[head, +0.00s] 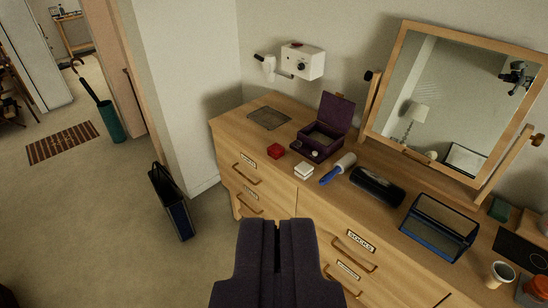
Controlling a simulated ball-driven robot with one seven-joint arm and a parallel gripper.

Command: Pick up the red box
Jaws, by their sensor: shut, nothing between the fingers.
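The small red box (275,151) sits on the wooden dresser top (230,123), near its front edge at the left part. It is just left of an open purple jewellery box (318,145) and behind a small white block (303,171). My gripper (277,225) is dark and shows at the bottom middle, in front of the dresser. Its fingers are shut with nothing between them. It is apart from the red box, which lies beyond it and is fully visible.
A blue-handled roller (338,169), black case (377,186), blue-edged open container (438,226) and paper cup (499,274) stand along the dresser. A tilting mirror (440,90) rises behind. A dark bag (171,203) stands on the floor left; carpet around it is clear.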

